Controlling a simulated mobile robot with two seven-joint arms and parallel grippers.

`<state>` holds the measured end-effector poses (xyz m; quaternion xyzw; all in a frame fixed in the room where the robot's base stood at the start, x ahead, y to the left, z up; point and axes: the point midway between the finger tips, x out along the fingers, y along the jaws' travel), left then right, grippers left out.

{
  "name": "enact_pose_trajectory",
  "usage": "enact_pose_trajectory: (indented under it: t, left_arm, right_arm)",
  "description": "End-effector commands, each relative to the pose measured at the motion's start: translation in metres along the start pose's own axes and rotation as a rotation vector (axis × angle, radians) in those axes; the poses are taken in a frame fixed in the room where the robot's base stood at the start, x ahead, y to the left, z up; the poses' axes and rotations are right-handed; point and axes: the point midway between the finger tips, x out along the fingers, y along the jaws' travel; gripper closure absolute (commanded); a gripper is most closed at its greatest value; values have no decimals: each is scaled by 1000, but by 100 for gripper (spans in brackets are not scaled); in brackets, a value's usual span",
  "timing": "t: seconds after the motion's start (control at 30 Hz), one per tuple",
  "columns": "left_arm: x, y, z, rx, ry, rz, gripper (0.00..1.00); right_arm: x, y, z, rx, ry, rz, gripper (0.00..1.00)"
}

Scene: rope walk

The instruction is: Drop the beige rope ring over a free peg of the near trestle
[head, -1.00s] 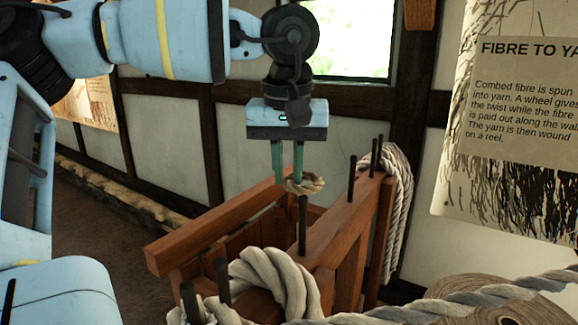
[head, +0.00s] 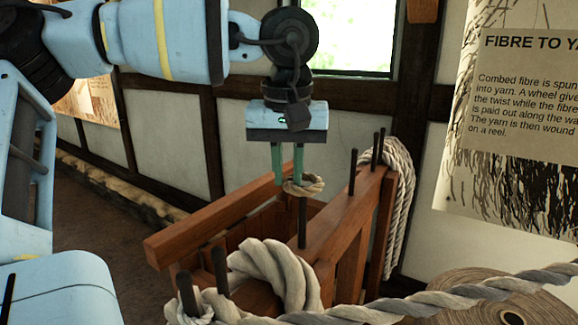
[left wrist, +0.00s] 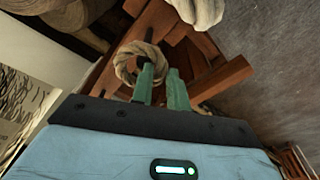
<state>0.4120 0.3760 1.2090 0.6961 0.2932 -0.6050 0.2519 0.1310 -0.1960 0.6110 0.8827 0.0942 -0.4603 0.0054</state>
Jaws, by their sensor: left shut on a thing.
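The beige rope ring (head: 303,186) hangs at the fingertips of my left gripper (head: 287,178), whose green fingers are shut on one side of it. In the left wrist view the ring (left wrist: 138,64) sits at the gripper's tips (left wrist: 160,75), with one finger inside its loop. In the head view a dark peg (head: 302,222) of the near wooden trestle (head: 332,229) stands directly under the ring. The ring hides the peg's top, so I cannot tell whether it is around the peg. My right gripper is not in view.
Another bare peg (head: 353,168) stands farther along the beam. Pale rope (head: 400,185) hangs over the far end. Thick rope coils (head: 275,270) surround the near pegs, and a taut grey rope (head: 470,298) crosses the lower right. A sign (head: 520,110) is on the right.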

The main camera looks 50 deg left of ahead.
Motion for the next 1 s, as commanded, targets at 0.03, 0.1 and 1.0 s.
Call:
enact_pose_trajectory:
  t: [0.03, 0.1, 1.0]
  left_arm:
    - [2, 0, 0, 0, -1, 0, 100]
    - [2, 0, 0, -1, 0, 0, 79]
    - [-32, -1, 0, -3, 4, 5, 58]
  right_arm:
    - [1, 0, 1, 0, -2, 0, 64]
    - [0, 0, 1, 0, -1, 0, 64]
    - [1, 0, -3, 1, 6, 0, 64]
